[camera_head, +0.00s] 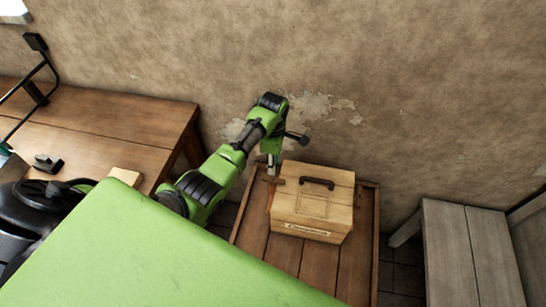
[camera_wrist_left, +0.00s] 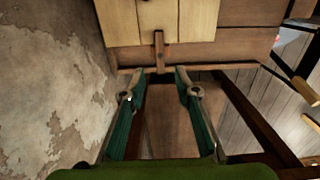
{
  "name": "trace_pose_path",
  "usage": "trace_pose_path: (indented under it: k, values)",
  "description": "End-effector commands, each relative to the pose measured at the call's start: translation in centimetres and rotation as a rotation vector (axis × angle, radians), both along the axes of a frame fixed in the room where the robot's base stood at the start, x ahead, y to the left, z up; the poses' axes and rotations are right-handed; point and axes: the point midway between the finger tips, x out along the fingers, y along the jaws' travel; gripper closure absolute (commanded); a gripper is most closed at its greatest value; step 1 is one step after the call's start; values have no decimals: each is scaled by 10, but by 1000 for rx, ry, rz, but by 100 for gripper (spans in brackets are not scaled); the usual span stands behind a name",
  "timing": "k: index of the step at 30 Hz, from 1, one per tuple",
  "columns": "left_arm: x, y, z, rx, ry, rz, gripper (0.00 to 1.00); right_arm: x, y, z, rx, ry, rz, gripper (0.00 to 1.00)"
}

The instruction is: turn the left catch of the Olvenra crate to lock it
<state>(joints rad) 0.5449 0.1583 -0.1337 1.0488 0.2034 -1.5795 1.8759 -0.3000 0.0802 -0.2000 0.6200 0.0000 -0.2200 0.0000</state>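The wooden Olvenra crate (camera_head: 312,205) has a dark handle on its lid and a pale label on its front. It stands on a slatted wooden table (camera_head: 318,263). My left gripper (camera_head: 271,166) points down at the crate's left side. In the left wrist view its two fingers (camera_wrist_left: 158,78) are apart, with nothing held between them. A brown bar-shaped catch (camera_wrist_left: 159,50) on the crate side (camera_wrist_left: 125,22) lies just ahead of the fingertips, in line with the gap. I cannot tell whether they touch it. My right gripper is not in view.
The wall (camera_head: 400,100) is close behind my left arm and the crate. A wooden workbench (camera_head: 120,130) stands at the left, with a black wheel-like part (camera_head: 50,190) near it. A grey bench (camera_head: 460,245) stands at the right, with a floor gap before it.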

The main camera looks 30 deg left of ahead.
Motion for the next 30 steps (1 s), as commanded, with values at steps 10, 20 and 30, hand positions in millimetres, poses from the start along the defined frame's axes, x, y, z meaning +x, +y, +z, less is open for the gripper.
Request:
trace_pose_path:
  k: [10,20,30]
  values:
    - [0,1,28,1,1,1,71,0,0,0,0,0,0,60]
    - [0,0,28,1,1,1,71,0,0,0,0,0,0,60]
    - [-1,0,28,0,2,0,71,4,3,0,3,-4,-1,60]
